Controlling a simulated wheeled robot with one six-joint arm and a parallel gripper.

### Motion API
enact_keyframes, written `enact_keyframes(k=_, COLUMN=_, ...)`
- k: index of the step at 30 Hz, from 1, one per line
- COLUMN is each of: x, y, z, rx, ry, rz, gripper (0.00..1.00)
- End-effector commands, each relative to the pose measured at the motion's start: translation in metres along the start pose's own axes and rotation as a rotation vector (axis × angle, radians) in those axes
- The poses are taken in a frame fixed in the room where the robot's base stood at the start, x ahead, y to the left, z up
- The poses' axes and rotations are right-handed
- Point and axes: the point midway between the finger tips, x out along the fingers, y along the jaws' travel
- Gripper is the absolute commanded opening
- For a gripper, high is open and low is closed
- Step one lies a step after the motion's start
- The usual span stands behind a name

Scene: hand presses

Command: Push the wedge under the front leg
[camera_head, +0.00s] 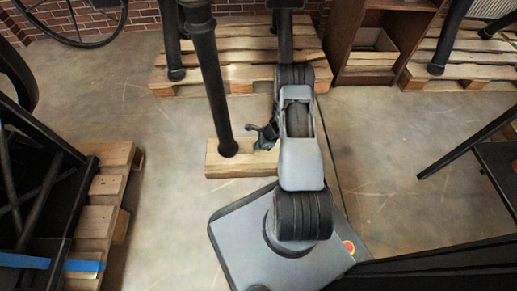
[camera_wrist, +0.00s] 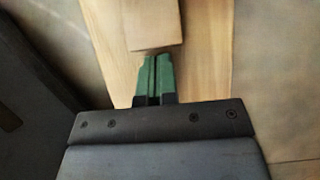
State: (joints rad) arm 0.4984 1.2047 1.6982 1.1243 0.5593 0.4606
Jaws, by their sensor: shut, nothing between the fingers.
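The black front leg (camera_head: 211,88) stands with its round foot on a pale wooden board (camera_head: 222,168) on the floor. The board (camera_wrist: 207,60) also shows in the wrist view. On it lies a lighter wooden piece, which looks like the wedge (camera_wrist: 130,22); its near end faces my gripper and its far end is out of frame. I cannot make out the wedge in the head view. My gripper (camera_wrist: 153,60), with green fingers, is shut and empty, its tips right at the wedge's near end; contact is unclear. In the head view my gripper (camera_head: 262,144) is low over the board, right of the leg's foot.
A pallet (camera_head: 235,70) under other black legs is behind. A wooden cabinet (camera_head: 362,55) stands at the back right, beside another pallet (camera_head: 460,72). A pallet with blue tape (camera_head: 84,266) is at left. A black-legged table (camera_head: 495,150) stands right. Floor between is clear.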

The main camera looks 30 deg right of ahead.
Motion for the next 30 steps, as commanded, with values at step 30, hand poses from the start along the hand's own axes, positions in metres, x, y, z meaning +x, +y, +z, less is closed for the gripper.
enact_keyframes(k=30, x=0.007, y=0.001, z=0.015, rx=-0.003, ry=-0.005, rz=0.004, gripper=0.00)
